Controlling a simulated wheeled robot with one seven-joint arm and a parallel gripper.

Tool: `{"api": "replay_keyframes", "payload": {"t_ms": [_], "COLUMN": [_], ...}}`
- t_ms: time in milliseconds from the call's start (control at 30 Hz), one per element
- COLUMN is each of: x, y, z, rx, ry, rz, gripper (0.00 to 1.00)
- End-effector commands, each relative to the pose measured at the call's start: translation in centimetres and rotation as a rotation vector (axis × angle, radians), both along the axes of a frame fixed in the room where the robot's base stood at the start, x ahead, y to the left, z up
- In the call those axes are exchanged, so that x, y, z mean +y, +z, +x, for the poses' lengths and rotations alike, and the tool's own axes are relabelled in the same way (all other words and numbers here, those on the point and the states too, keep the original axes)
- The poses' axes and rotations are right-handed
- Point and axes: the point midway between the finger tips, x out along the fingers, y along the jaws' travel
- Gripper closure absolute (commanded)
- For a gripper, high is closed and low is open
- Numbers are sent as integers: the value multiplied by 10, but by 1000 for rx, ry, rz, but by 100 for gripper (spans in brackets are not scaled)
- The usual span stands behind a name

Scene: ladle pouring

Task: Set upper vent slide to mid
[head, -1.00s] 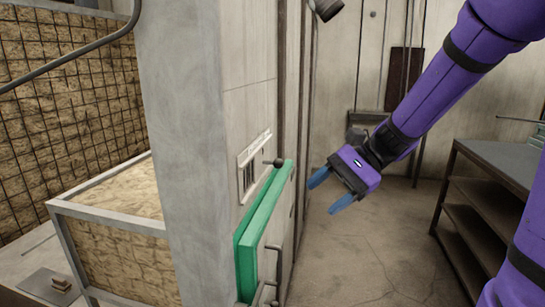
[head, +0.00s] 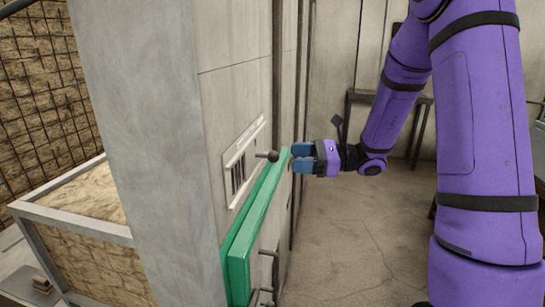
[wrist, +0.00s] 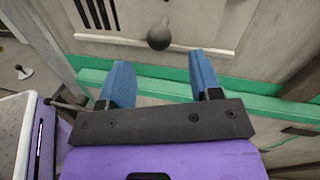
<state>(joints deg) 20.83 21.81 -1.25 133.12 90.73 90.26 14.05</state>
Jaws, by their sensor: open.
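The upper vent slide is a pale framed plate with dark slots (head: 238,177) on the wall face, above a green panel (head: 250,235). A dark round knob (head: 273,156) sticks out from it on a short stem. In the wrist view the knob (wrist: 160,36) is just beyond my fingertips, centred between them, with dark slots (wrist: 97,14) to its upper left. My gripper (head: 290,157) is open and empty, its blue fingers pointing left at the knob. In the wrist view my gripper (wrist: 160,75) shows a clear gap, and the knob appears apart from both fingers.
The green panel's top edge (wrist: 265,108) lies just below my fingers. A dark handle (head: 270,262) sticks out lower on the panel. A metal-framed bin (head: 75,222) stands at left, beyond the wall's corner. The floor (head: 350,245) right of the panel is clear.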

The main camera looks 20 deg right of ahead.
Motion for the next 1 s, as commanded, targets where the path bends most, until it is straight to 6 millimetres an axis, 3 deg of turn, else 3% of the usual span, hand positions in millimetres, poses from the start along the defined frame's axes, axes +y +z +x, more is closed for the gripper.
{"api": "replay_keyframes", "payload": {"t_ms": [200, 400, 800, 833, 1000], "x": [37, 57, 64, 64, 64], "y": [0, 0, 0, 0, 0], "z": [14, 23, 26, 26, 26], "rx": [0, 0, 0, 0, 0], "ry": [4, 3, 1, 1, 1], "rz": [-1, -2, -1, -1, -1], "gripper": [42, 42, 42, 44, 83]}}
